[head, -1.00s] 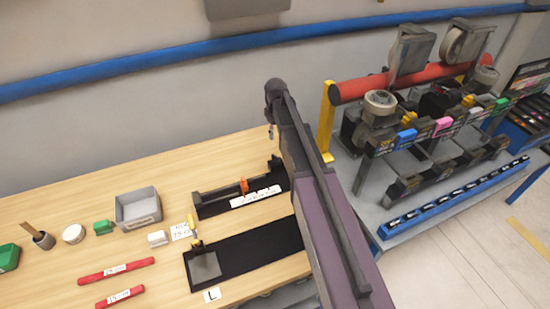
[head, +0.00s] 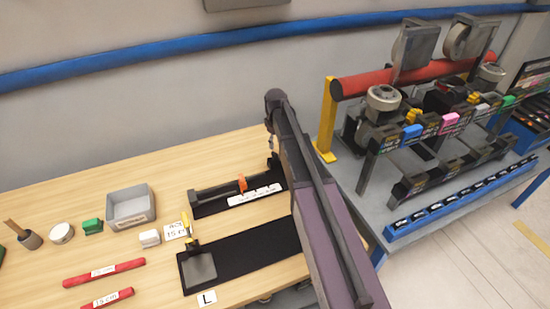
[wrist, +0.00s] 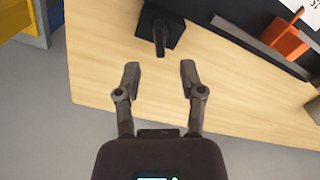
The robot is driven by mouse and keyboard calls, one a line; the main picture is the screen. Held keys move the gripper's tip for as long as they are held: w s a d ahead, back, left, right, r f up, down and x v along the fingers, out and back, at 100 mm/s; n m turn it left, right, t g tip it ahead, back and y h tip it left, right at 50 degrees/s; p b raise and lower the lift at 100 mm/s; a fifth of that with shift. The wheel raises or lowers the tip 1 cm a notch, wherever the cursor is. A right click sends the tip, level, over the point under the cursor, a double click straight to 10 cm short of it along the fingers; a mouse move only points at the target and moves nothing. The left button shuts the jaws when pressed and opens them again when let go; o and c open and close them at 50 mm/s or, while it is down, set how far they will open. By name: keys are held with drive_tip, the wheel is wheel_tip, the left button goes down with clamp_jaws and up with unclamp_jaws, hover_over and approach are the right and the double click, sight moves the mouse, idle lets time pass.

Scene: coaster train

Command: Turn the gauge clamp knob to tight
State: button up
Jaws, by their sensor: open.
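A long black gauge fixture (head: 212,204) with an orange stop (head: 243,183) and white labels lies on the wooden bench. At its right end stands a dark upright part, partly hidden by my arm in the head view. In the wrist view a black block with a dark lever-like knob (wrist: 160,38) is at the top centre, and the orange stop (wrist: 287,38) is to its right. My gripper (wrist: 160,70) is open and empty. Its fingertips are just below the knob in the picture, one on each side of its line, and appear apart from it.
A black mat (head: 245,250) with a grey plate and yellow-handled part lies in front. A grey bin (head: 131,206) and red rods (head: 104,272) are further left. A cart with a red roller (head: 405,80) stands to the right. The wrist view shows bare bench around the fingers.

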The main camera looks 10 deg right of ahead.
sight(275, 154)
drive_tip(key=shift+f+b, duration=2.65)
drive_tip(key=shift+f, duration=0.3)
clamp_jaws()
